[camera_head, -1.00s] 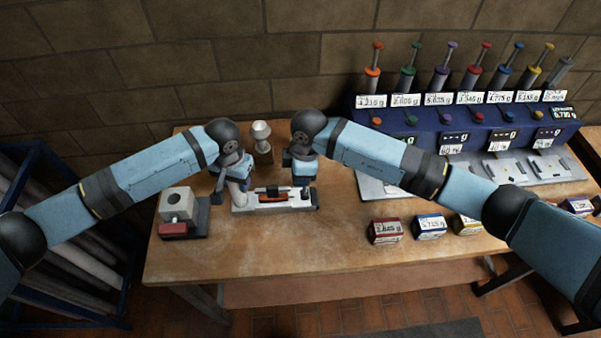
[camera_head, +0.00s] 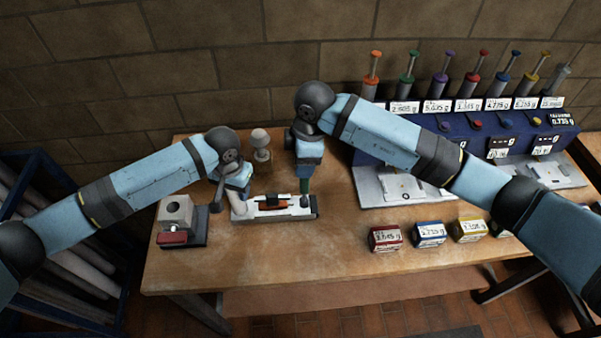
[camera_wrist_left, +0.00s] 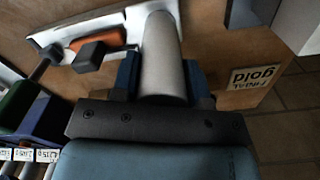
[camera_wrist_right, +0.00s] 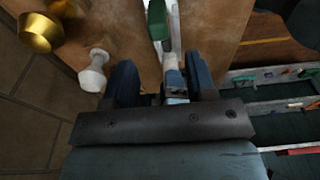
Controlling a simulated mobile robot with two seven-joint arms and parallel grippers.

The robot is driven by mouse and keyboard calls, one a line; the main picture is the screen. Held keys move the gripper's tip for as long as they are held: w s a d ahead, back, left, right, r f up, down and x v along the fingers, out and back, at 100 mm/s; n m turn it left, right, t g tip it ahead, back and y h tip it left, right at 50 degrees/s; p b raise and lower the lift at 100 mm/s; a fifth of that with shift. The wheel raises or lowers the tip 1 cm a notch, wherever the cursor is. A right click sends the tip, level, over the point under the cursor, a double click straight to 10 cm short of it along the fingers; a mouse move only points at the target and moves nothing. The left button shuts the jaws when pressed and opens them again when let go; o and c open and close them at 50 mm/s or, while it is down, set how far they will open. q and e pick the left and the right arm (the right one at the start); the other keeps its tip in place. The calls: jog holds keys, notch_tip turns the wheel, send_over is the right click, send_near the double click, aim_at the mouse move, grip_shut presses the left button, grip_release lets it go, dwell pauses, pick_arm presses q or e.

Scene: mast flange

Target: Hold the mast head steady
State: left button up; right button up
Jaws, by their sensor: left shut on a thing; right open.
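The mast head seems to be the pale grey cylinder (camera_wrist_left: 162,58) between the fingers of my left gripper (camera_wrist_left: 162,80), which is shut on it. In the head view the pale piece (camera_head: 239,207) stands at the left end of a white tray (camera_head: 285,212), partly hidden by my left gripper (camera_head: 236,188). My right gripper (camera_head: 306,175) is open above the tray's right end. A green-handled tool (camera_wrist_right: 158,22) shows just beyond its fingers; whether it stands between them I cannot tell. An orange and black piece (camera_head: 272,202) lies in the tray.
A grey block with a red front (camera_head: 174,238) stands left of the tray. A white knobbed piece (camera_head: 261,139) stands behind. Labelled boxes (camera_head: 429,234) line the front right, below a blue rack (camera_head: 475,130) with coloured plungers. The table's front middle is clear.

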jog(key=shift+d+r, duration=0.2)
jog(key=shift+r, duration=1.45)
pick_arm(q)
jog(key=o, duration=1.3)
jog(key=shift+c, duration=0.2)
jog(key=shift+r, duration=0.1)
